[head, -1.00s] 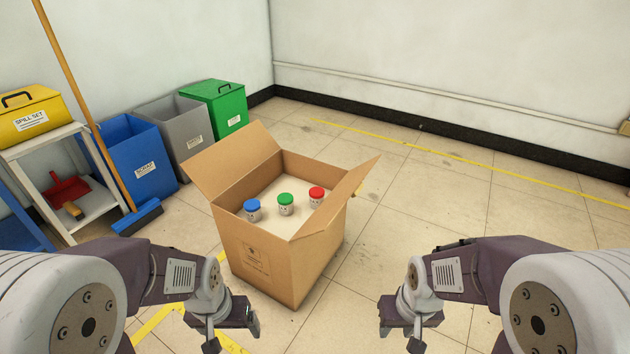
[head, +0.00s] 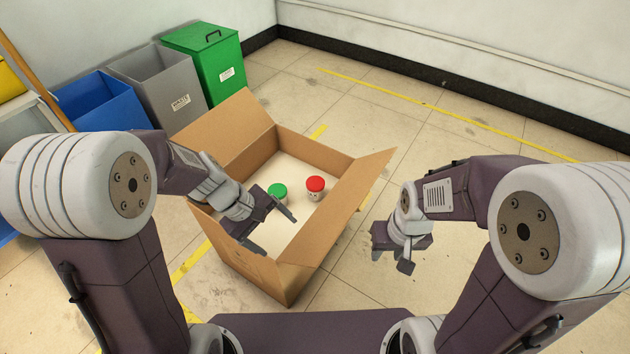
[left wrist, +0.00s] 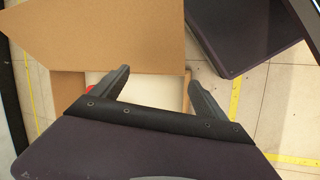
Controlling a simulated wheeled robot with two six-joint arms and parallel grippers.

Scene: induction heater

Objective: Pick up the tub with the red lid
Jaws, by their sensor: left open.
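The tub with the red lid (head: 315,188) stands upright in the open cardboard box (head: 257,275), near its far right side. The tub with the green lid (head: 278,191) stands to its left, partly hidden by my left gripper. My left gripper (head: 277,232) is open and empty over the box, to the left of and nearer than the red-lidded tub. In the left wrist view the open fingers (left wrist: 160,82) point over the box's pale floor, and a sliver of red shows beside one finger. My right gripper (head: 390,260) looks open and empty, right of the box.
The box flaps (head: 368,177) stand outward at the sides. Green (head: 208,65), grey (head: 165,88) and blue (head: 100,105) bins stand behind left. The tiled floor right of the box is clear. The blue-lidded tub is out of sight.

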